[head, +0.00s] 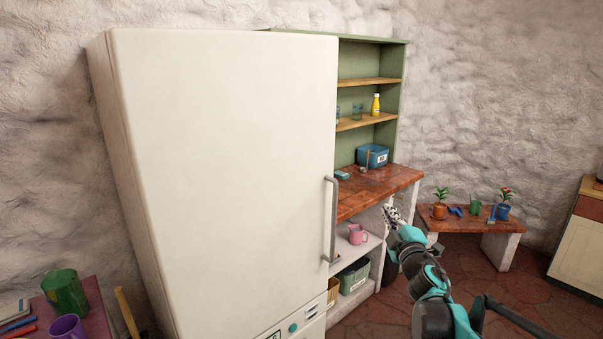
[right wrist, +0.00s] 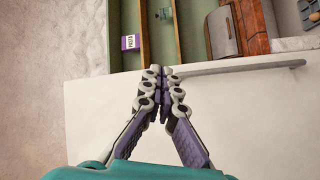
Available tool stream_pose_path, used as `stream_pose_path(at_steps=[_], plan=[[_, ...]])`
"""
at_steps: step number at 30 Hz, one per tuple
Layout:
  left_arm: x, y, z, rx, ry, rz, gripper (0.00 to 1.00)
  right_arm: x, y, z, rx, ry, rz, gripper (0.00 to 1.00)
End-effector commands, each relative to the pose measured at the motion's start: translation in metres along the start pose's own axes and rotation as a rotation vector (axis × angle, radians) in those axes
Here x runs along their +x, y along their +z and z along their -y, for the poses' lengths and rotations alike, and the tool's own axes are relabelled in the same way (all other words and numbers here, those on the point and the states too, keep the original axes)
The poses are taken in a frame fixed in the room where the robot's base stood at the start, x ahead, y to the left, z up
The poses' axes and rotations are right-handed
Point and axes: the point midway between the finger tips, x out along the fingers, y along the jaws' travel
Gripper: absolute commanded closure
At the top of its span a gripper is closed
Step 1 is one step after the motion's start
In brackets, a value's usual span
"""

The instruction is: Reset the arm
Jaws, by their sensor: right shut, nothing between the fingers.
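My right arm comes in from the lower right in the head view. Its gripper (head: 391,213) is in front of the counter shelf, to the right of the fridge handle. In the right wrist view the right gripper (right wrist: 163,72) has its fingertips together with nothing between them. The white fridge (head: 220,180) stands closed at the centre left, and its grey handle (head: 334,220) is on the door's right edge. The handle also shows in the right wrist view (right wrist: 240,67), beyond the fingers. My left gripper is not in the head view.
A green shelf unit (head: 398,85) with a wooden counter (head: 380,188) stands right of the fridge. A low bench (head: 470,222) with potted plants is at right.

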Motion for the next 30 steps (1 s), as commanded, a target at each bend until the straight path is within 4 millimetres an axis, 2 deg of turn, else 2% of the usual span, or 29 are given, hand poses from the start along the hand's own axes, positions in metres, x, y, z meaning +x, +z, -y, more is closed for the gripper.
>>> stream_pose_path(at_steps=[1,3,5,7,11,12,15,18,21,24,30], plan=[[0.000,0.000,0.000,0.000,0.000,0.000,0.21,-0.023,-0.001,-0.008,0.088,0.010,0.075,1.00],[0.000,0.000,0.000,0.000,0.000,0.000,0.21,-0.054,0.006,-0.010,0.218,0.010,0.189,1.00],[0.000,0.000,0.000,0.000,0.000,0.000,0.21,-0.085,0.012,-0.003,0.329,-0.007,0.287,1.00],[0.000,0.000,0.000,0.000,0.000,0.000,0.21,-0.124,0.018,0.014,0.459,-0.044,0.400,1.00],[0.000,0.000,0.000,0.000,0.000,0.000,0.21,-0.205,0.021,0.070,0.691,-0.167,0.603,1.00],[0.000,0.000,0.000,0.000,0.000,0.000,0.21,-0.230,0.019,0.090,0.754,-0.215,0.658,1.00],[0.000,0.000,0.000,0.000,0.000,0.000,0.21,-0.287,0.009,0.137,0.882,-0.338,0.775,1.00],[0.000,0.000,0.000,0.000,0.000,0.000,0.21,-0.333,-0.002,0.173,0.972,-0.449,0.860,1.00],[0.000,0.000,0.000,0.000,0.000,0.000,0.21,-0.364,-0.012,0.198,1.028,-0.532,0.914,1.00],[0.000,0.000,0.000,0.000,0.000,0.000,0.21,-0.380,-0.019,0.210,1.057,-0.579,0.941,1.00],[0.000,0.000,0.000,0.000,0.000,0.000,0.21,-0.386,-0.021,0.214,1.066,-0.596,0.952,1.00]])
